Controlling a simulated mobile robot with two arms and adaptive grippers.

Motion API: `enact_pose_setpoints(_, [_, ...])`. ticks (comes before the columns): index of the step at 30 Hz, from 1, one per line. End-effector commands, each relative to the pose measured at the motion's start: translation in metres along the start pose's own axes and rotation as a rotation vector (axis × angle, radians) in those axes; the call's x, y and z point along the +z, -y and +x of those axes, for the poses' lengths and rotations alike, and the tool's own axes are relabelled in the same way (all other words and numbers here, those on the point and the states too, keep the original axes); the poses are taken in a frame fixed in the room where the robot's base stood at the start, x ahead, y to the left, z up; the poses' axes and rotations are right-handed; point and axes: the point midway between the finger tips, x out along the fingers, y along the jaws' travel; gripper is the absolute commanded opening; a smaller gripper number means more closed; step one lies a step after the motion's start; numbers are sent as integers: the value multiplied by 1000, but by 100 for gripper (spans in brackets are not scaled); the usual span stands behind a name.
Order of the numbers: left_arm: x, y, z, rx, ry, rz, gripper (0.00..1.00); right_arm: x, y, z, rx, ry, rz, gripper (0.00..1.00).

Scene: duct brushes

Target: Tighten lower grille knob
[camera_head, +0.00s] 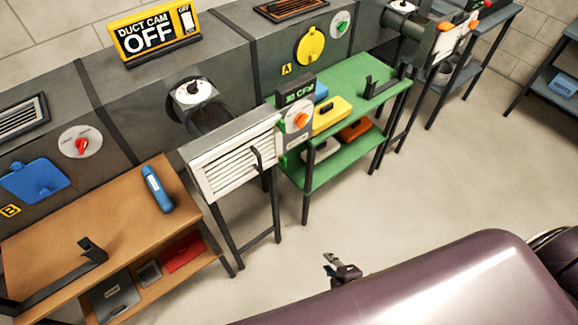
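A white louvred grille (236,165) sits tilted on a dark stand in the middle, with a black handle (257,160) on its front. A grey meter panel at its right end reads about 30 CFM and carries an orange knob (300,120). Which knob is the lower grille knob I cannot tell. My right gripper (332,265) is small in view, above the floor, below and right of the grille and apart from it. It appears empty; its finger opening is unclear. My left gripper is not in view.
A wooden bench (120,222) with a blue tool (157,189) stands left. A green shelf table (365,75) with a yellow case (331,115) stands right of the grille. The grey duct (130,90) with a DUCT CAM OFF sign (155,37) runs behind. Floor in front is clear.

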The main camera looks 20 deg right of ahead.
Motion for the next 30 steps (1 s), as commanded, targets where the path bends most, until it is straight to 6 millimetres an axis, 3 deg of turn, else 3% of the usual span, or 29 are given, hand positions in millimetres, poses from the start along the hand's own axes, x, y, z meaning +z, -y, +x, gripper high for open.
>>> enact_pose_setpoints(1, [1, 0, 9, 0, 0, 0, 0, -6, -35, 6, 88, -24, -159, 25])
enact_pose_setpoints(6, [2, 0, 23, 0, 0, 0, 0, -36, -146, -7, 386, -25, -736, 25])
enact_pose_setpoints(9, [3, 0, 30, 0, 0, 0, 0, -55, -204, -27, 561, 36, -1069, 25])
enact_pose_setpoints(12, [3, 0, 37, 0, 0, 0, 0, -74, -248, -51, 713, 129, -1364, 25])
enact_pose_setpoints(16, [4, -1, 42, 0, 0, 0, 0, -93, -284, -79, 849, 250, -1638, 25])
enact_pose_setpoints(21, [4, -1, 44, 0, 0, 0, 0, -104, -303, -96, 923, 340, -1799, 25])
enact_pose_setpoints(30, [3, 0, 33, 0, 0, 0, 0, -122, -330, -74, 930, 349, -1811, 25])
